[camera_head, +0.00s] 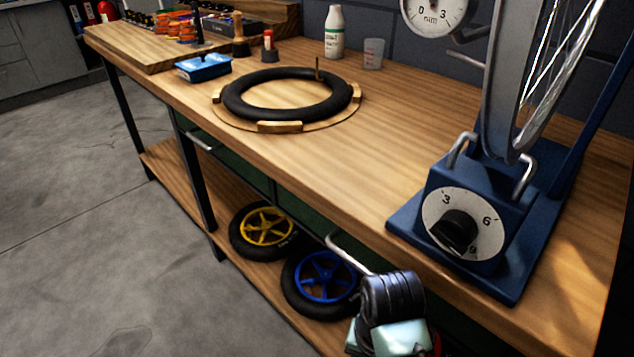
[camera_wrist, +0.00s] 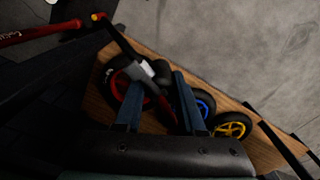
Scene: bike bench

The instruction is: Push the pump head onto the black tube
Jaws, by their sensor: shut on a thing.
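The black tube (camera_head: 232,103) lies as a ring on a round wooden board (camera_head: 228,122) with raised blocks, on the bench. A thin brownish valve stem (camera_head: 318,68) stands up from its far right side. In the wrist view, the two blue-grey fingers of my gripper (camera_wrist: 158,78) are shut on a small dark thing with a pale grey patch, apparently the pump head (camera_wrist: 148,70). Its shape is hard to read in the dark. A dark bar or hose runs from it toward a red and orange end at upper left. My gripper is apart from the tube, low at the bench's front.
A blue truing stand (camera_head: 420,222) with a dial and wheel fills the bench's right side. Drawer handles (camera_head: 350,252) jut from the front.

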